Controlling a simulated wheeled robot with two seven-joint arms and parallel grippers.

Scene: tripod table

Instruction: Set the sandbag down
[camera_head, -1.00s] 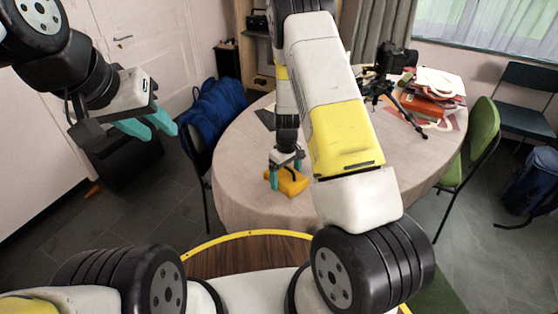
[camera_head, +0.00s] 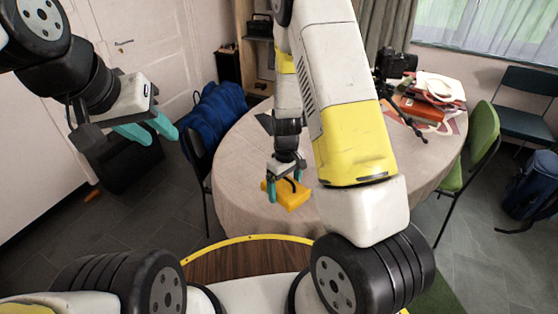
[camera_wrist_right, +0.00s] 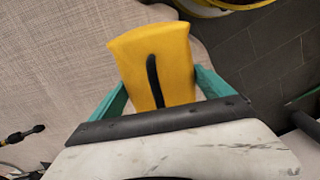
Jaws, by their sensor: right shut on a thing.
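The sandbag (camera_head: 291,199) is a yellow block-like bag with a black strap; it also shows in the right wrist view (camera_wrist_right: 133,62). My right gripper (camera_head: 286,184) is shut on it, with a teal finger on either side. The bag is over the near part of the round table (camera_head: 236,178), close to its front edge. I cannot tell whether its underside touches the cloth. My left gripper (camera_head: 149,128) hangs at the left, away from the table, with its teal fingers apart and nothing between them.
A black camera (camera_head: 397,62) on a tripod stands at the table's back right, partly hidden by my right arm. Books and papers (camera_head: 428,104) lie beside it. The table's left part is bare.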

